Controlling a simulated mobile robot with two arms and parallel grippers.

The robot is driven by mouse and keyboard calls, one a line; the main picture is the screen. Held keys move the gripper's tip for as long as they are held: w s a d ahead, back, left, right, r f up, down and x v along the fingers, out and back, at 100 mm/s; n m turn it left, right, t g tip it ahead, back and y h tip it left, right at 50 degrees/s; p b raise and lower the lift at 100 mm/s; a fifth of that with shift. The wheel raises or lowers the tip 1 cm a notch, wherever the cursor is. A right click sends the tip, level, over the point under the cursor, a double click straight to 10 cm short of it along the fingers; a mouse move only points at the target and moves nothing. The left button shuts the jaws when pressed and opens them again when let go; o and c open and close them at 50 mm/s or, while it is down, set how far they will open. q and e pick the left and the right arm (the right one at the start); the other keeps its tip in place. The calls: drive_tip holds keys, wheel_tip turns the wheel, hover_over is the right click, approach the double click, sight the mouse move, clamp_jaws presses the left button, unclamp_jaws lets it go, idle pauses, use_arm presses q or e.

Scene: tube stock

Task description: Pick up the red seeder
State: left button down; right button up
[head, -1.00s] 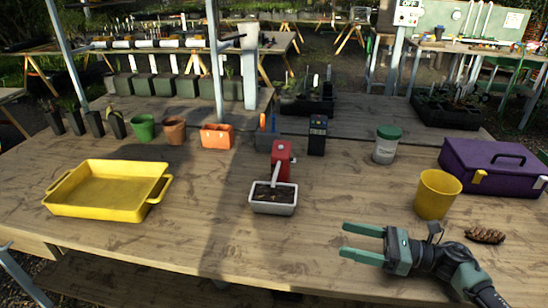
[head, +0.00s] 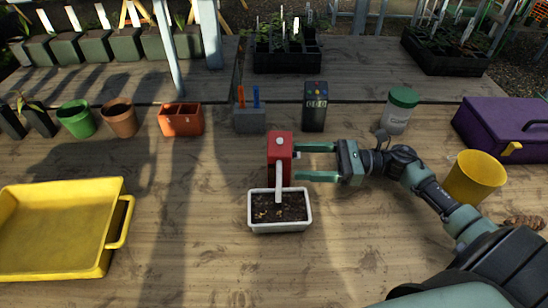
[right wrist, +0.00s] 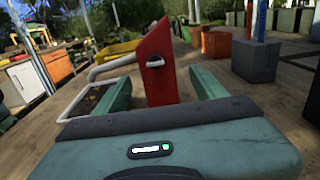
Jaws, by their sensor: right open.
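The red seeder (head: 280,148) stands upright on the wooden table, with a pale spout reaching over a white tray of dark soil (head: 281,226). My right gripper (head: 302,162) is open, and its green fingers point left at the seeder, with the tips at its right side. In the right wrist view the seeder (right wrist: 156,75) rises between the two open fingers (right wrist: 160,88). I cannot tell whether either finger touches it. My left gripper is in neither view.
Behind the seeder stand a grey block with blue and orange tools (head: 249,121), a dark handheld device (head: 315,108) and a green-lidded jar (head: 399,112). A yellow cup (head: 474,178) and purple toolbox (head: 505,130) are at right. A yellow tray (head: 118,240) is at left; the table between is clear.

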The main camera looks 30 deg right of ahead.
sight(279, 160)
drive_tip(key=p+x, duration=0.1)
drive_tip(key=x, duration=0.4)
drive_tip(key=shift+w+a+r, duration=0.1)
drive_tip(key=shift+a+r, duration=0.05)
drive_tip(key=shift+a, duration=0.2)
drive_tip(key=shift+w+a+p, duration=0.2)
drive_tip(key=shift+a+p, duration=0.1)
drive_tip(key=shift+a, duration=0.1)
clamp_jaws()
